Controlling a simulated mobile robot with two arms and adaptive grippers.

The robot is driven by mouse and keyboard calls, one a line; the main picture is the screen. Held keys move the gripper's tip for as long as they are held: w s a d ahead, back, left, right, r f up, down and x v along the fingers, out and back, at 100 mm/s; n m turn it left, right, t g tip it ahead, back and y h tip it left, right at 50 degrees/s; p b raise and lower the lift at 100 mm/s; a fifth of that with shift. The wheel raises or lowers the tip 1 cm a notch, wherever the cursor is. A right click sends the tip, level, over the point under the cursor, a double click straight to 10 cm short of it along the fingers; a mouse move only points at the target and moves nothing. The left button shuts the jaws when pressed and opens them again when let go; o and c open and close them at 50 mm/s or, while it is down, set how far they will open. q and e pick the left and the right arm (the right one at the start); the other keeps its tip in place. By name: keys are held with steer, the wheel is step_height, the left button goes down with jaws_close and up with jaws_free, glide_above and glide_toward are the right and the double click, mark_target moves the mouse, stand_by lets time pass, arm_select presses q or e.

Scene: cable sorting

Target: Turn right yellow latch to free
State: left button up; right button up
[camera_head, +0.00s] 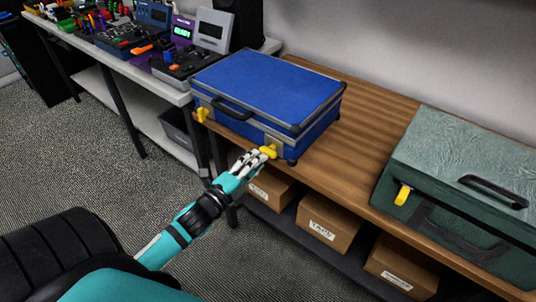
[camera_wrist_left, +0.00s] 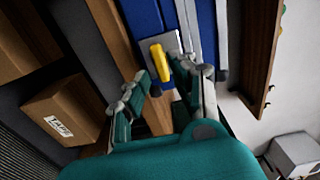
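A closed blue case (camera_head: 265,85) sits on the wooden bench top. Its right yellow latch (camera_head: 268,152) is on the front face near the right corner and looks turned sideways. The left yellow latch (camera_head: 202,115) hangs downward. My left gripper (camera_head: 257,158) is at the right latch. In the left wrist view the right latch (camera_wrist_left: 161,62) lies on a metal plate, just ahead of and between the fingertips of my left gripper (camera_wrist_left: 168,80). The fingers are apart; whether either touches the latch I cannot tell. My right gripper is not in view.
A green case (camera_head: 465,175) with a yellow latch (camera_head: 402,195) stands on the bench at right. Cardboard boxes (camera_head: 325,222) sit on the shelf below. A table (camera_head: 140,65) with devices is at upper left. The bench between the cases is clear.

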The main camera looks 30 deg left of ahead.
mark_target(268, 150)
arm_select(q)
steer(key=w, duration=0.3)
steer(key=w+b, duration=0.1)
steer(key=w, duration=0.1)
steer(key=shift+w+d, duration=0.15)
steer(key=shift+d, duration=0.1)
jaws_close()
